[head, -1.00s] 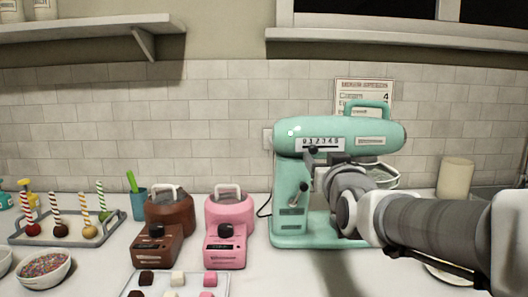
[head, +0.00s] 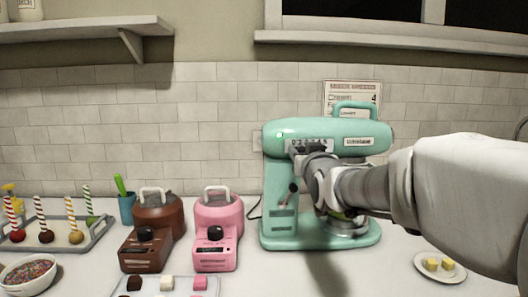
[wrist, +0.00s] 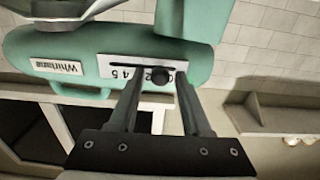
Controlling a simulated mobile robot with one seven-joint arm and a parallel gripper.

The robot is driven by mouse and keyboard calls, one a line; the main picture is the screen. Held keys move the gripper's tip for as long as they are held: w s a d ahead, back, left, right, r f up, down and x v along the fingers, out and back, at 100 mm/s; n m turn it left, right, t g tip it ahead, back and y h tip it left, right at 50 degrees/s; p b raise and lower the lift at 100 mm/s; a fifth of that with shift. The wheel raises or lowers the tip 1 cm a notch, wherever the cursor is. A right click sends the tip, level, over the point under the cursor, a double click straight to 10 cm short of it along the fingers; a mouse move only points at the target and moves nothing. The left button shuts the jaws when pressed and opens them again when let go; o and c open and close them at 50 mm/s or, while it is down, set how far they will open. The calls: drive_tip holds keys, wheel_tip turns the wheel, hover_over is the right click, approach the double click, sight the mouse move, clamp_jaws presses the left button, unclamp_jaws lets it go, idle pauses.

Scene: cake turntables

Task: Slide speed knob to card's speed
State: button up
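The teal stand mixer (head: 275,190) stands on the counter. Its white speed scale (head: 305,146) is on the head's side; in the wrist view the scale (wrist: 112,66) appears upside down, with 4 and 5 left of the round black speed knob (wrist: 161,76). A 0 and other digits are partly covered to the knob's right. My gripper (wrist: 160,80) has a finger on each side of the knob, apparently with small gaps. In the head view my gripper hides the knob. The speed card (head: 352,88) hangs on the tiles behind; its small print is partly hidden by the mixer handle.
Brown (head: 153,230) and pink (head: 217,228) melting pots stand left of the mixer. A cake-pop tray (head: 95,238), a sprinkle bowl (head: 30,275) and a tray of coated squares are farther left and in front. A small plate (head: 440,268) lies at the right.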

clamp_jaws()
idle(1.2)
